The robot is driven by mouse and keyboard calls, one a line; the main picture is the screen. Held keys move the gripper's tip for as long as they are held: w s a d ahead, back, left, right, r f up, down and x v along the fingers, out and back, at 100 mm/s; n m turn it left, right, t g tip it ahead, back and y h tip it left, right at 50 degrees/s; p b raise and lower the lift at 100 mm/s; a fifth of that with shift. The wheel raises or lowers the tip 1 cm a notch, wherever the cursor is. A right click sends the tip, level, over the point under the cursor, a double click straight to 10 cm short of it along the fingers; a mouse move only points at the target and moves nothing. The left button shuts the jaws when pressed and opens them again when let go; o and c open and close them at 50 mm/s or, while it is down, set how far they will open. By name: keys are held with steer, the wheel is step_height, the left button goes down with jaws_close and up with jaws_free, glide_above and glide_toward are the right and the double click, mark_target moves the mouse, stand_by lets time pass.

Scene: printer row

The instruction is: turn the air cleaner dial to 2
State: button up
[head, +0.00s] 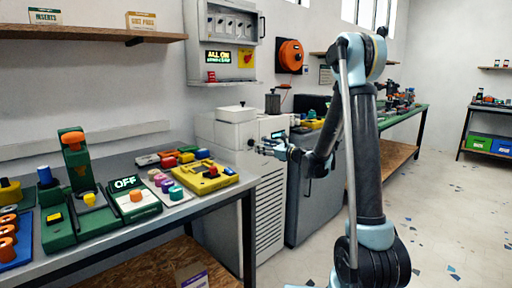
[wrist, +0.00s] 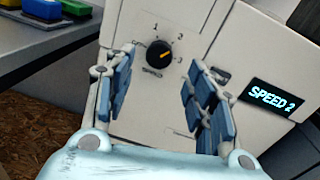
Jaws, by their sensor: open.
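The air cleaner (head: 270,205) is a pale cabinet with a vented front, standing past the end of the workbench. In the wrist view its face (wrist: 150,105) carries a black round dial (wrist: 158,54) with an orange pointer and the marks 1, 2 and 3 around it. The pointer slants right and slightly up, between the 2 and 3 marks. A black display (wrist: 272,98) right of the dial reads "SPEED 2". My gripper (wrist: 160,68) is open and empty, with blue-padded fingers left and right of the dial, apart from it. In the head view my gripper (head: 264,148) is at the cabinet's upper front.
A workbench (head: 190,215) with an "OFF" device (head: 133,196) and a yellow box (head: 205,178) stands left of the cabinet. A grey cabinet (head: 318,205) stands just to its right. A wall panel (head: 228,42) reading "ALL ON" hangs above. Open floor lies at right.

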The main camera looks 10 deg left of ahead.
mark_target(252, 143)
steer(key=x, duration=0.5)
steer(key=shift+w+a, duration=0.15)
steer(key=shift+a, duration=0.05)
steer(key=c, duration=1.1)
